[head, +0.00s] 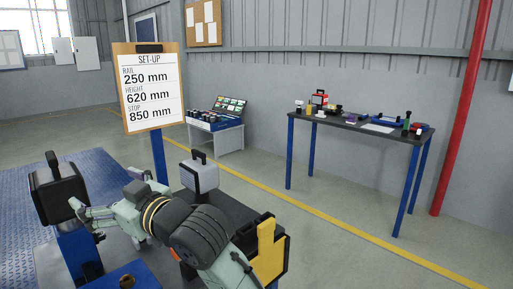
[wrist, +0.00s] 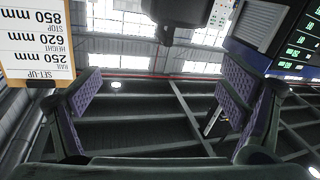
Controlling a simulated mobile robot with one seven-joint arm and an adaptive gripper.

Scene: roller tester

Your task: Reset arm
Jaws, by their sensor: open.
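My arm reaches from the lower middle of the head view toward the left. Its end, my gripper (head: 82,212), is small there, beside a black box with a handle (head: 58,192) on a blue post. I cannot tell whether they touch. In the wrist view my gripper (wrist: 162,98) is open, its two purple-padded fingers wide apart with nothing between them. Beyond the fingers are dark roof beams and bright skylights. A dark block (wrist: 180,12) shows at the top of that view, and a panel with green readouts (wrist: 300,40) at the upper right.
A set-up sign (head: 150,90) stands on a blue post behind my arm, and appears upside down in the wrist view (wrist: 35,40). A grey-and-black case (head: 200,176) stands near my arm. A table with small items (head: 350,124) and a red pipe (head: 462,110) are at the right. Open floor lies between.

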